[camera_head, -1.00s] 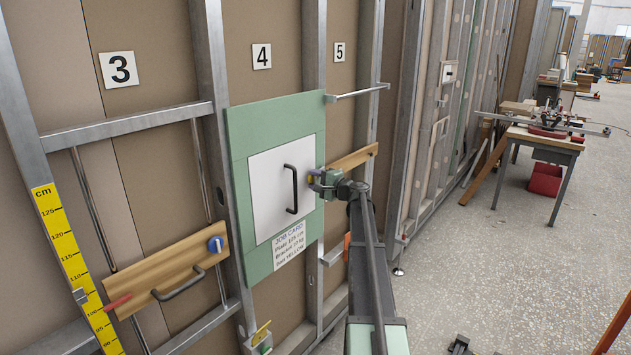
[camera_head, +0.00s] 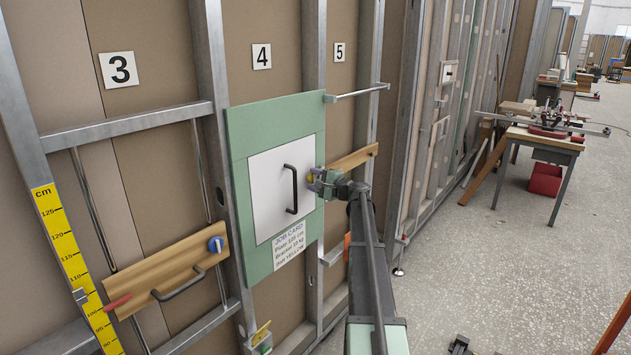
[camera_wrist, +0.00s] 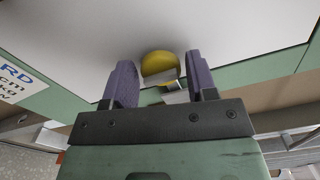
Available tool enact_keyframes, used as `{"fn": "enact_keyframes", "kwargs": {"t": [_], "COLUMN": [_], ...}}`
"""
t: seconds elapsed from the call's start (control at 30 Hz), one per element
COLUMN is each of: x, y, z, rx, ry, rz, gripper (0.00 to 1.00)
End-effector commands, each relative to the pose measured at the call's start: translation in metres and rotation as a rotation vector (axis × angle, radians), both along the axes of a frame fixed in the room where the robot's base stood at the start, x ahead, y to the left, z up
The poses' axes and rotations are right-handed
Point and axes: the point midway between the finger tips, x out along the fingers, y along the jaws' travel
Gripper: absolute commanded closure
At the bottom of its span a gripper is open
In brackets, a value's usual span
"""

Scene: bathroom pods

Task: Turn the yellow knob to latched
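The yellow knob (camera_head: 311,178) sits at the right edge of the white square door (camera_head: 268,190), which is set in a green panel. In the wrist view the rounded yellow knob (camera_wrist: 159,64) lies in the gap between my two purple fingers, around their tips. My gripper (camera_head: 316,182) is at the knob from the right; in the wrist view my gripper (camera_wrist: 161,75) is open, with visible room beside the knob. A small metallic piece (camera_wrist: 174,93) shows just below the knob. The knob's latch marking is not visible.
A black handle (camera_head: 292,189) stands out from the door, left of the knob. A job card (camera_head: 289,245) is below. A wooden rail (camera_head: 354,158) and a metal bar (camera_head: 357,93) are to the right. A wooden board with a blue knob (camera_head: 216,244) is at left.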

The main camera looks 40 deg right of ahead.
Motion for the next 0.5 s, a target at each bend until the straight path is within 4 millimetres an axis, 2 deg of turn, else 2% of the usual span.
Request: {"fn": "enact_keyframes", "kwargs": {"t": [0.13,0.23,0.5], "x": [-0.001,-0.011,-0.075], "y": [0.0,-0.002,-0.017], "z": [0.0,0.0,0.0], "rx": [0.0,-0.001,0.0], "ry": [0.0,0.0,0.0], "rz": [0.0,-0.001,-0.003], "gripper": [0.48,0.48,0.48]}}
